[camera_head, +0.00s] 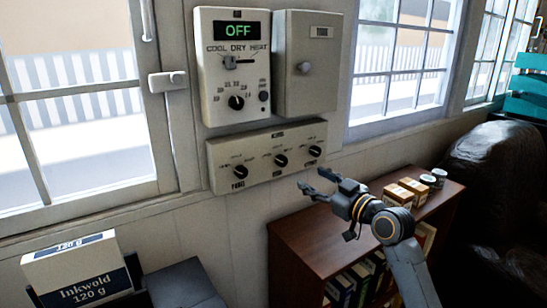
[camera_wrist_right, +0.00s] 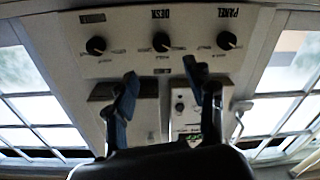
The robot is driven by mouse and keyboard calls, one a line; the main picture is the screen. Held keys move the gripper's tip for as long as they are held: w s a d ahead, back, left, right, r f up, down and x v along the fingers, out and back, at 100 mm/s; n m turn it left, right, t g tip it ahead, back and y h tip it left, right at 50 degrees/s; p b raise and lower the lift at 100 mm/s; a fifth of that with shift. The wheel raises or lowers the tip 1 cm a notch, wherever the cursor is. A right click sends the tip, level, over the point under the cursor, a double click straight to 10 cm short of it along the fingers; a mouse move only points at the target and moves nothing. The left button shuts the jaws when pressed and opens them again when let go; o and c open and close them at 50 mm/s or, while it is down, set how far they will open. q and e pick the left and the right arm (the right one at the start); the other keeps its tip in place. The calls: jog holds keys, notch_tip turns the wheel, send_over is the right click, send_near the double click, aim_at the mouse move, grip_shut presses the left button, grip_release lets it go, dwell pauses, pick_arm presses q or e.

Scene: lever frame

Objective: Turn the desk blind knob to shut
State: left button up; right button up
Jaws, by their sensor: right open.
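The desk blind knob (camera_head: 281,160) is the black middle knob on a low white panel (camera_head: 222,157) on the wall. It also shows in the right wrist view (camera_wrist_right: 161,42), where the picture is upside down and its label reads DESK. Its pointer setting is too small to tell. My right gripper (camera_head: 312,180) is open and empty, in front of the panel and to the right of the desk knob in the head view. In the right wrist view its two fingers (camera_wrist_right: 160,75) are apart, with the desk knob beyond the gap. My left gripper is not in view.
A PANEL knob (camera_head: 240,172) and a third knob (camera_head: 314,152) flank the desk knob. Above are a thermostat unit (camera_head: 207,85) reading OFF and a grey box (camera_head: 303,100) with a knob. A wooden bookcase (camera_head: 290,222) with cartons and cans stands below.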

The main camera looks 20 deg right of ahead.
aim_at(284, 162)
jog(key=w+p, duration=0.1)
jog(key=w, duration=0.3)
jog(key=w+a+p, duration=0.1)
jog(key=w, duration=0.2)
jog(key=w+a+p, duration=0.1)
jog(key=w, duration=0.3)
jog(key=shift+w+a+r, duration=0.15)
jog(key=shift+w+a, duration=0.05)
jog(key=shift+w, duration=0.55)
grip_shut()
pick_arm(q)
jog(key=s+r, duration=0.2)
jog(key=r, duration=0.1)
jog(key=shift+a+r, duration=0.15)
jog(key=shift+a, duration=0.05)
